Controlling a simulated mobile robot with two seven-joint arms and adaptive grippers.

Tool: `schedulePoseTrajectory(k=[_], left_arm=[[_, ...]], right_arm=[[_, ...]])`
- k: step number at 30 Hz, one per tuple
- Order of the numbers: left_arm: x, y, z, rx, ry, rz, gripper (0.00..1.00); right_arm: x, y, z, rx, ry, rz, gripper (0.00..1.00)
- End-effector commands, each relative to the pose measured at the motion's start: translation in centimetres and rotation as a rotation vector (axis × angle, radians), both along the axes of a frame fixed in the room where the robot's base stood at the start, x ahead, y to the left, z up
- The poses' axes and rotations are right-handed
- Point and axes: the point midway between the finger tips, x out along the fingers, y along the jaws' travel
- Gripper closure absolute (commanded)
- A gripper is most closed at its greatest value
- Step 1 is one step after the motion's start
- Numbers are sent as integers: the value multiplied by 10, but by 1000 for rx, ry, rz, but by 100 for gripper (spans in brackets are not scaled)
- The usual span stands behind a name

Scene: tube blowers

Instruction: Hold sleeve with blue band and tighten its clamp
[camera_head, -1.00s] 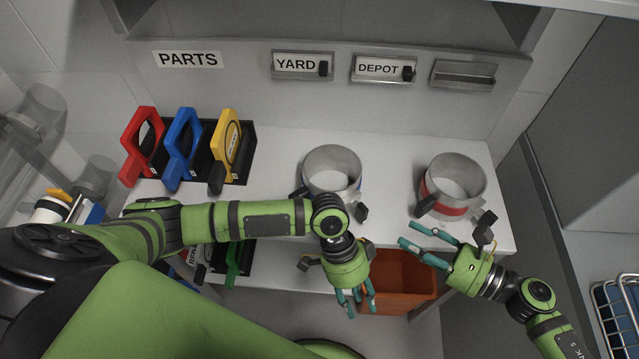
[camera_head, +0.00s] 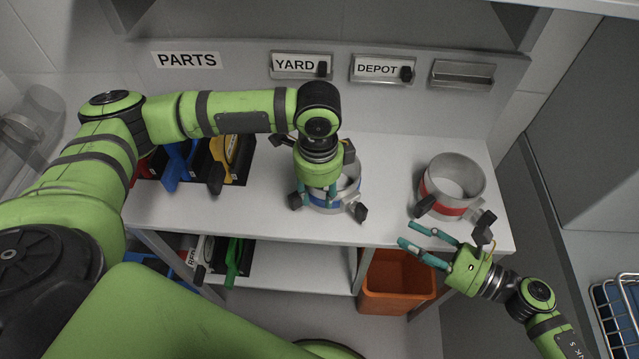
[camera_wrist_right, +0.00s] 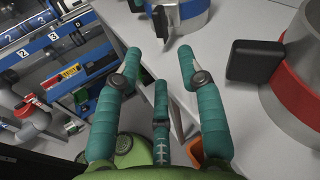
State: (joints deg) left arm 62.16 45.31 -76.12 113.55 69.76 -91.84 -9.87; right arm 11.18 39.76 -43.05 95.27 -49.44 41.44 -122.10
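The grey sleeve with a blue band (camera_head: 351,171) stands on the white shelf in the head view, partly hidden by my left gripper (camera_head: 317,197). Its clamp has dark knobs, one at the front right (camera_head: 360,211). My left gripper points down over the sleeve's near left part, fingers spread; whether they touch the wall is hidden. The blue-banded sleeve shows at the top of the right wrist view (camera_wrist_right: 185,12). My right gripper (camera_head: 406,233) is open and empty, near the shelf's front edge, below the red-banded sleeve; its spread fingers show in the right wrist view (camera_wrist_right: 158,58).
The red-banded sleeve (camera_head: 455,178) stands at the right, close to my right gripper. A rack with red, blue and yellow (camera_head: 226,151) parts is at the left, partly behind my left arm. An orange bin (camera_head: 397,283) is below. The shelf between the sleeves is clear.

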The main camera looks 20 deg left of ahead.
Motion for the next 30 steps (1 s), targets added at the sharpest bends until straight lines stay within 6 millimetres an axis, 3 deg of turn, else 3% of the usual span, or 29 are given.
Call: schedulePoseTrajectory(k=[9, 21, 24, 30], left_arm=[[-1, -1, -44, -1, 3, -1, 63], [0, -1, -52, -2, 0, -1, 63], [0, -1, -52, -2, 0, -1, 100], [0, -1, -52, -2, 0, -1, 100]], right_arm=[[0, 0, 0, 0, 0, 0, 61], [0, 0, 0, 0, 0, 0, 61], [0, 0, 0, 0, 0, 0, 61], [0, 0, 0, 0, 0, 0, 61]])
